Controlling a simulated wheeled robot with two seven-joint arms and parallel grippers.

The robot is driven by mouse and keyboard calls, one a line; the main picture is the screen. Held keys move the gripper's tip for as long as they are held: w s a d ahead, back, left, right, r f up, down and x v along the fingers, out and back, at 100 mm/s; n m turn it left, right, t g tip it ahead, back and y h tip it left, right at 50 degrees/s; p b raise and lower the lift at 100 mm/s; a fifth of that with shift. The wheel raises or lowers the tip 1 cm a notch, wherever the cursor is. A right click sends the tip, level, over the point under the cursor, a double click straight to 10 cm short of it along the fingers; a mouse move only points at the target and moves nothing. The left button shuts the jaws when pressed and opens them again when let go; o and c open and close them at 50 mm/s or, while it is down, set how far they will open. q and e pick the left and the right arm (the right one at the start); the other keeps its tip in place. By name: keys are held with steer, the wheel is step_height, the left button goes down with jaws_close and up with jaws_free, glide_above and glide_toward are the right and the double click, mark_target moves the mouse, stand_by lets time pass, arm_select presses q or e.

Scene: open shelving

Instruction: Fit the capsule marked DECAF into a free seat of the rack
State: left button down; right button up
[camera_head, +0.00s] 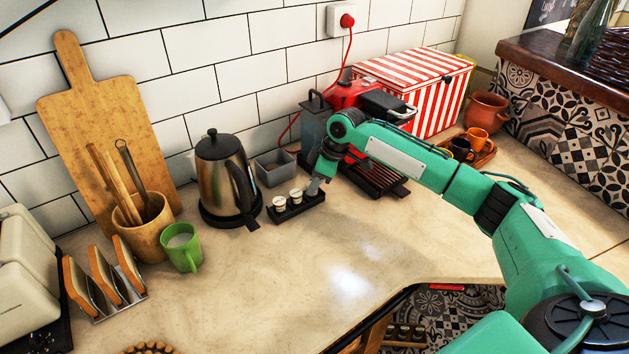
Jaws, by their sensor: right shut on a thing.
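A dark, low rack (291,211) stands on the counter to the right of the kettle. Two pale capsules sit in it: one on the left (279,203) and one in the middle (295,195). Their markings are too small to read. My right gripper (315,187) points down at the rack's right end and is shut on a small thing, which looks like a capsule. The fingers mostly hide it, so I cannot read its label or tell if it touches the rack. My left gripper is not in view.
A steel kettle (224,178) stands just left of the rack, and a grey bin (275,168) behind it. A red coffee machine (349,95) with a dark drip tray (376,180) is behind my right arm. A green mug (181,247) stands left. The counter in front is clear.

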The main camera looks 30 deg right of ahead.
steer(key=o, duration=0.9)
steer(key=shift+o, duration=0.2)
steer(key=v, duration=1.2)
steer(key=shift+b, duration=0.35)
